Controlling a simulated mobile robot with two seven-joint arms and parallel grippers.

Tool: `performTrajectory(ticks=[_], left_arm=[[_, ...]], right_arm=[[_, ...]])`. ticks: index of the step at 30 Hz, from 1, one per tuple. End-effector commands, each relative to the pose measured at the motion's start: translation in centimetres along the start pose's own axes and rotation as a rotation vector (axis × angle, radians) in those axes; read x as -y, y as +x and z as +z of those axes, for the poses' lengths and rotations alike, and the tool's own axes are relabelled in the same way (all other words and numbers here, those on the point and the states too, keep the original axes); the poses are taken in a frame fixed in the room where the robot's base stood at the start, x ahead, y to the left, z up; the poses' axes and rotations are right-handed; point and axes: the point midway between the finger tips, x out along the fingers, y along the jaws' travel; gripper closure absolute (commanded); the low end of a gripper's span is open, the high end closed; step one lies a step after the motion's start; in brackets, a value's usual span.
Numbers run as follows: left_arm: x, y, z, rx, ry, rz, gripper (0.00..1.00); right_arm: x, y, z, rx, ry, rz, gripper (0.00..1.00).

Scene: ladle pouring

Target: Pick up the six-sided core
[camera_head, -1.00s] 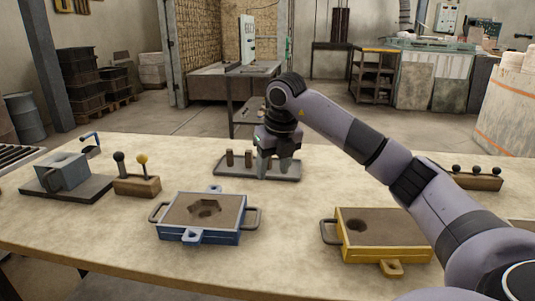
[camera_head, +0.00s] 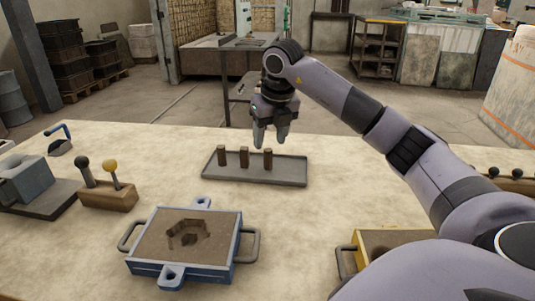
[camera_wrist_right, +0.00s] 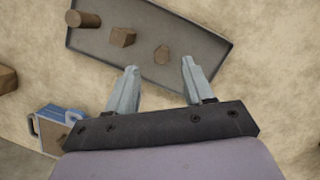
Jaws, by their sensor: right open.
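Three brown cores stand upright in a row on a grey tray (camera_head: 295,173). The rightmost core (camera_head: 268,160) looks six-sided from above in the right wrist view (camera_wrist_right: 161,55). The middle core (camera_head: 244,157) looks four-sided in the wrist view (camera_wrist_right: 122,37), and the left core (camera_head: 221,155) looks round there (camera_wrist_right: 86,19). My right gripper (camera_head: 270,140) is open and empty, its fingertips above the rightmost core and apart from it. In the wrist view the six-sided core shows beyond the gap between the fingers (camera_wrist_right: 157,72). My left gripper is out of view.
A blue mould box (camera_head: 150,243) with a hollow in its brown fill stands in front of the tray. A yellow box (camera_head: 347,262) is partly hidden by my right arm. A wooden block with two knobbed pegs (camera_head: 107,197) stands at left.

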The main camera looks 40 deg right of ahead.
Motion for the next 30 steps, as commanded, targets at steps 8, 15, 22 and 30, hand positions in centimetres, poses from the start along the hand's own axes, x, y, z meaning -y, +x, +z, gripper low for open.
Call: performTrajectory(ticks=[8, 15, 22, 30], left_arm=[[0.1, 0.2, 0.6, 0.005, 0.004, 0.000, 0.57], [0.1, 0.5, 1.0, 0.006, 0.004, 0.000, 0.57], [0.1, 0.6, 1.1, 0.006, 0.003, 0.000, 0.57], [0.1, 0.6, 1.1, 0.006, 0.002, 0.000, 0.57]], right_arm=[[0.0, 2.4, 0.0, -0.001, -0.001, -0.001, 0.48], [0.3, 5.6, 0.2, -0.003, 0.001, -0.001, 0.48], [0.3, 7.2, 0.3, 0.000, 0.000, 0.000, 0.48], [0.3, 7.1, 0.3, 0.000, 0.000, 0.000, 0.97]])
